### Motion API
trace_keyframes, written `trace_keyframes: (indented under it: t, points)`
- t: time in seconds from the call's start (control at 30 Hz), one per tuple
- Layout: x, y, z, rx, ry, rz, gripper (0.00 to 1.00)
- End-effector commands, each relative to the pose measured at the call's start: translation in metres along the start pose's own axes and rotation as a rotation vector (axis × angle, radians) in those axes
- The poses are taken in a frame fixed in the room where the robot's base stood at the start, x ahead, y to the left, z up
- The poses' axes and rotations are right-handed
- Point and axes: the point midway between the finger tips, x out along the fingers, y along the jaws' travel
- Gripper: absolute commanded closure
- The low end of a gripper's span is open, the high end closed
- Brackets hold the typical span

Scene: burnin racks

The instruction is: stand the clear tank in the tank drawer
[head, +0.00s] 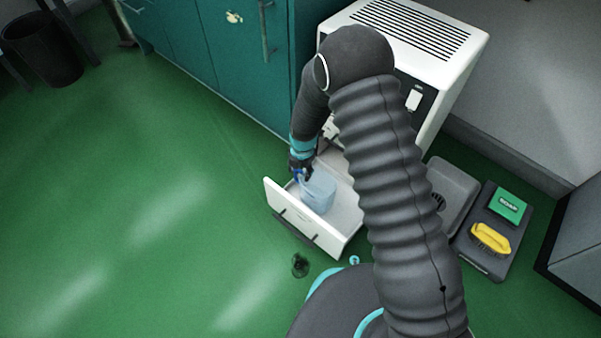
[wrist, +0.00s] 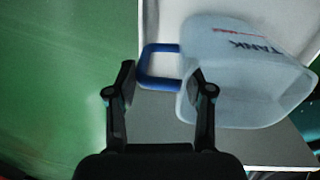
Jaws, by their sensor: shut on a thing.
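The clear tank (head: 318,191) is a pale, bluish see-through box with a blue handle. In the head view it shows inside the outline of the open white tank drawer (head: 278,200). My gripper (head: 300,168) is at the tank's upper left side. In the wrist view the tank (wrist: 245,75) carries the word TANK, and my gripper (wrist: 163,76) has its fingers on either side of the blue handle (wrist: 147,67), shut on it. The tank looks tilted in the wrist view. I cannot tell whether its base touches the drawer floor.
The drawer juts from a white vented machine (head: 425,38) beside a teal cabinet (head: 235,55).

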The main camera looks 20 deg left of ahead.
Motion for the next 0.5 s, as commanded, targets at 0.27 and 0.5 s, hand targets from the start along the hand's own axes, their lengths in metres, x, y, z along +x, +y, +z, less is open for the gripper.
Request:
trace_keyframes:
  t: [0.27, 0.5]
  points:
    - [0.0131, -0.0006, 0.0002, 0.000, 0.000, 0.000, 1.00]
    - [0.0178, -0.0010, 0.0001, 0.000, 0.000, 0.000, 1.00]
